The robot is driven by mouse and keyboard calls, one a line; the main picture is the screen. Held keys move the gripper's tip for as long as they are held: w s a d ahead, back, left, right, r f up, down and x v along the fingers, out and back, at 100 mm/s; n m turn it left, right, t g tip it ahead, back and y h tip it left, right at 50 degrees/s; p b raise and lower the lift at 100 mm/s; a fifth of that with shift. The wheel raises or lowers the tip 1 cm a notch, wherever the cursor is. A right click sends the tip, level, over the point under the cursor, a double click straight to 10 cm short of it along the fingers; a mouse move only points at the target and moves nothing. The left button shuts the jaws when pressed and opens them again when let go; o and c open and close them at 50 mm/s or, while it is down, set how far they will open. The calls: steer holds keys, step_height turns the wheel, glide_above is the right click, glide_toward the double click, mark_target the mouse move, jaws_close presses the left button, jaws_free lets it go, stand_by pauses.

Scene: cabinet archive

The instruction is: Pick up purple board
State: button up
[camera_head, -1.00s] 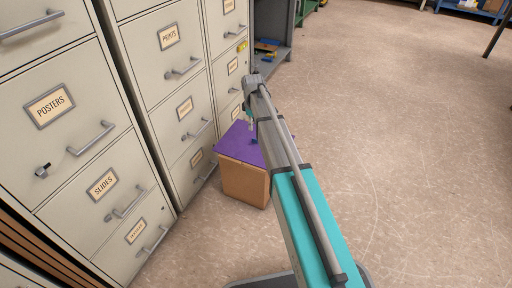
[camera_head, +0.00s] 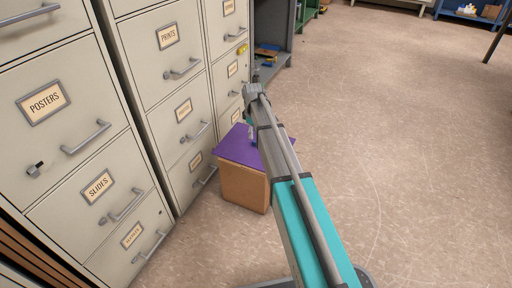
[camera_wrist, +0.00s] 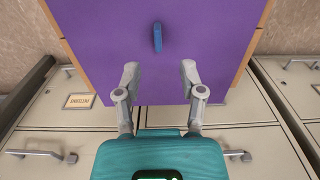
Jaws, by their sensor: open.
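The purple board (camera_head: 238,147) lies flat on top of a brown box (camera_head: 243,187) beside the cabinets. In the wrist view the purple board (camera_wrist: 204,40) fills the upper middle, with a small blue handle (camera_wrist: 157,37) standing on it. My gripper (camera_wrist: 158,72) is open and empty. Its two fingers are apart over the board, with the handle ahead of the gap between them. In the head view my arm hides the gripper and the board's right part.
Grey filing cabinets (camera_head: 85,130) with protruding drawer handles stand along the left, close to the box. A grey shelf unit (camera_head: 272,45) is behind. The floor (camera_head: 400,130) to the right is clear.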

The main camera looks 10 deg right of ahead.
mark_target(255, 144)
steer(key=shift+s+d+f+b, duration=0.1)
steer(key=shift+d+f+b, duration=0.05)
steer(key=shift+f+b, duration=1.15)
steer(key=shift+d+f+b, duration=0.1)
steer(key=shift+f+b, duration=1.05)
steer(key=shift+f, duration=0.15)
jaws_close()
